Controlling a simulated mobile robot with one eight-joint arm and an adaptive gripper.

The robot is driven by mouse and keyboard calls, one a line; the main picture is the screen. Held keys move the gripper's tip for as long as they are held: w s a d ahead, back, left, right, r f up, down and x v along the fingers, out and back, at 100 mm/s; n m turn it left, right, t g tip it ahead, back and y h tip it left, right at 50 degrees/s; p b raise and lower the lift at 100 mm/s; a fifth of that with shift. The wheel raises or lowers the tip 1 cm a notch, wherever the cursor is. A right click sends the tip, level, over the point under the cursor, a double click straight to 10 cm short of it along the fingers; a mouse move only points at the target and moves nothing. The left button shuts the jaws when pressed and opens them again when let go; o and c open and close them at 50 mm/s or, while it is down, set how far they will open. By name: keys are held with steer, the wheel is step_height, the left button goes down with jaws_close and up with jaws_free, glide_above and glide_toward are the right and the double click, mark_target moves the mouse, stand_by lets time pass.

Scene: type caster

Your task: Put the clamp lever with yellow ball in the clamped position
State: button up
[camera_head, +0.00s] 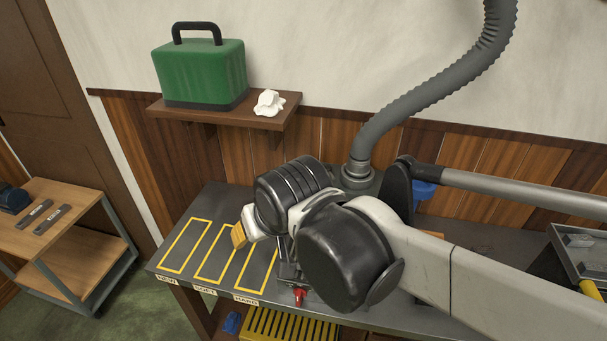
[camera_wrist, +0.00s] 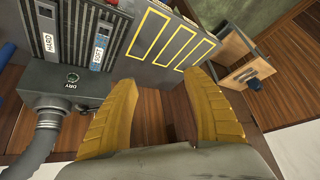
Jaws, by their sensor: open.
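I cannot make out the clamp lever with the yellow ball in either view; my arm covers the middle of the workbench in the head view. A small red part (camera_head: 300,296) shows at the bench's front edge, below my arm. My gripper (camera_wrist: 163,80) is open and empty, its two yellow ribbed fingers spread wide in the wrist view. In the head view, a yellow finger (camera_head: 238,235) of it shows above the left part of the bench. Between the fingers, the wrist view shows brown wood panelling and the bench edge.
The dark workbench (camera_head: 215,206) bears yellow-outlined rectangles. A shelf (camera_head: 205,117) holds a green case (camera_head: 200,75) and white crumpled cloth (camera_head: 268,103). A wooden cart (camera_head: 75,215) stands left; a metal tray (camera_head: 572,265) lies right.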

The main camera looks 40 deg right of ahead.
steer(key=w+d+f+m+g+h, duration=0.1)
steer(key=w+d+f+m, duration=0.2)
steer(key=w+d, duration=0.3)
steer(key=w+d+f+m+g+h, duration=0.1)
steer(key=w+d+f+m, duration=0.2)
steer(key=d, duration=0.6)
steer(key=w+d+f+m+g+h, duration=0.1)
steer(key=w+d+f+m, duration=0.3)
steer(key=w+d+m, duration=0.2)
steer(key=shift+w+d+m+g, duration=0.1)
steer(key=shift+w+d, duration=0.2)
steer(key=shift+w, duration=0.35)
steer(key=shift+w+d+m+g, duration=0.1)
steer(key=shift+w+d, duration=0.25)
steer(key=shift+w, duration=0.3)
steer(key=shift+w+d+m+g, duration=0.1)
steer(key=shift+w+d, duration=0.2)
steer(key=shift+w, duration=0.35)
steer(key=shift+r, duration=0.1)
jaws_close()
